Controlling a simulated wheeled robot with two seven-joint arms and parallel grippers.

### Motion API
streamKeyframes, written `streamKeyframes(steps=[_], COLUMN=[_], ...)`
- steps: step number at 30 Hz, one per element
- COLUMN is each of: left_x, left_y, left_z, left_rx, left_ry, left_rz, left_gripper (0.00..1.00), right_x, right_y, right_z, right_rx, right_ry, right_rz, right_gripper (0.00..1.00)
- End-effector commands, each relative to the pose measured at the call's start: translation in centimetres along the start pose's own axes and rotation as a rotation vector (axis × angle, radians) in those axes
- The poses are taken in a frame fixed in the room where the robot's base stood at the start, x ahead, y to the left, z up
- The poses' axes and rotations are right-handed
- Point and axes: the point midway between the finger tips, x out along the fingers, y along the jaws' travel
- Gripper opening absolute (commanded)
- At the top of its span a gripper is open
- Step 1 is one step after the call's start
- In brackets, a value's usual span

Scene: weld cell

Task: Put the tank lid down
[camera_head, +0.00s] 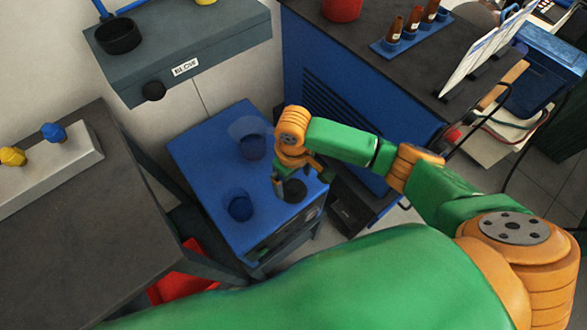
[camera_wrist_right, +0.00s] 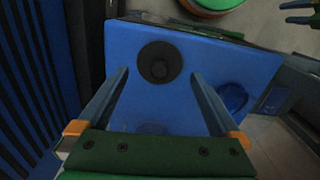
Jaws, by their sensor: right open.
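A black round piece with a raised middle, which looks like the tank lid (camera_wrist_right: 159,62), lies on the blue cabinet top (camera_wrist_right: 190,110). It also shows near the cabinet's right front corner in the head view (camera_head: 295,191). My right gripper (camera_wrist_right: 160,76) is open, its fingers apart on either side of the lid in the wrist picture. No contact shows and the height gap is unclear. In the head view my right gripper (camera_head: 281,178) is beside the lid. My left gripper (camera_wrist_right: 298,13) shows at the wrist view's top right corner, fingers apart and empty.
A dark blue cup-like piece (camera_head: 239,207) stands left of the lid, and another (camera_head: 252,147) behind, under a faint see-through disc (camera_head: 247,127). A grey bench (camera_head: 90,240) is at left, a blue slatted cabinet (camera_head: 340,100) behind right, a red bin (camera_head: 185,275) below.

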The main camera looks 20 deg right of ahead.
Motion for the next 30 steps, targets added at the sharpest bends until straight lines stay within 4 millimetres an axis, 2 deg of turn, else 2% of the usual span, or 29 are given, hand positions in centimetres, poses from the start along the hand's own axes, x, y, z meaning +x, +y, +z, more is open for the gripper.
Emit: streamKeyframes(steps=[1, 6, 11, 25, 28, 30], left_x=[-0.8, -1.5, -1.7, -1.7, -1.7, -1.7], left_y=[0.0, -0.1, -0.1, -0.1, -0.1, -0.1], left_z=[-0.1, -0.1, -0.2, -0.2, -0.2, -0.2], left_rx=[0.000, 0.000, 0.000, 0.001, 0.001, 0.001], left_ry=[0.000, 0.000, 0.000, 0.000, 0.000, 0.000], left_rz=[0.000, 0.000, 0.000, 0.000, 0.000, 0.000], left_gripper=[0.50, 0.50, 0.50, 0.50, 0.50, 0.50], right_x=[-1.9, -6.2, -8.2, -8.3, -7.3, -6.0], right_y=[0.0, 0.0, 0.0, -0.1, -1.6, -3.7], right_z=[-0.1, -0.1, 0.0, 0.0, 0.3, 0.8], right_rx=[-0.001, -0.002, 0.000, -0.001, -0.029, -0.056], right_ry=[0.004, 0.004, 0.000, 0.000, 0.029, 0.087], right_rz=[-0.001, 0.000, -0.001, -0.003, -0.047, -0.113], right_gripper=[1.00, 1.00, 1.00, 1.00, 1.00, 1.00])
